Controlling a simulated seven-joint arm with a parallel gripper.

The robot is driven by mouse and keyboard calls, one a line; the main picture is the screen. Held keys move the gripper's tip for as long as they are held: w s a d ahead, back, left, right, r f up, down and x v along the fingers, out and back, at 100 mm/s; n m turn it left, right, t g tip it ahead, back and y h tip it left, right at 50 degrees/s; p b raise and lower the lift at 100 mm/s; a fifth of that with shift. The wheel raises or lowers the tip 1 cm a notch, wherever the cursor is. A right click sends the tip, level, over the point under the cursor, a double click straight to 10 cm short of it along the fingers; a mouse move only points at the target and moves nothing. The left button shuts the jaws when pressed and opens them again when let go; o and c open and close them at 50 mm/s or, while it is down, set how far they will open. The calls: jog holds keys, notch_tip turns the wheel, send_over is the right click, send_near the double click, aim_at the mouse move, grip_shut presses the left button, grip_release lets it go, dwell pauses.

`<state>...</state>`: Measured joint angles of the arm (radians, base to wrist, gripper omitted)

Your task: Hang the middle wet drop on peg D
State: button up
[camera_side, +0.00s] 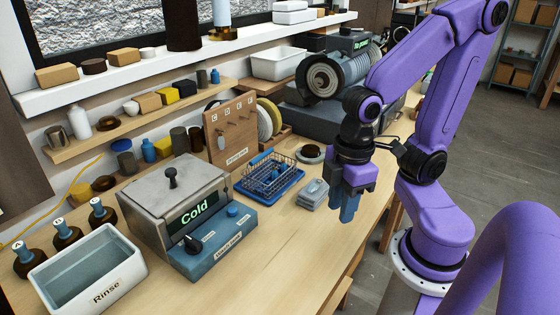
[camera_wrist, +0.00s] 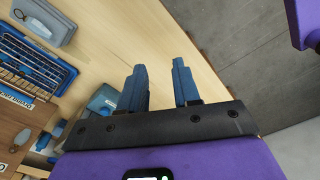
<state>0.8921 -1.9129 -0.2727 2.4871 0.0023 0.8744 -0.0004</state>
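A metal bath reading "Cold" (camera_side: 180,200) with a blue control box (camera_side: 215,245) and a white rinse tub (camera_side: 90,275) stand left. The front bench (camera_side: 310,235) is clear.

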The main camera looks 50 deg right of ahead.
jog(key=w+f+m+t, duration=0.1)
jog(key=w+m, duration=0.3)
jog(key=w, duration=0.4)
jog(key=m+t, duration=0.3)
jog(key=m, duration=0.5)
send_near(276, 171)
jog(key=shift+h, duration=0.3)
jog(key=shift+a+x, duration=0.15)
jog(key=shift+x, duration=1.95)
jog(key=shift+a+x, duration=0.1)
jog(key=shift+x, duration=2)
jog(key=c, duration=0.4)
jog(key=shift+o, duration=0.2)
notch_tip(276, 171, up, 8)
jog(key=shift+f, duration=0.2)
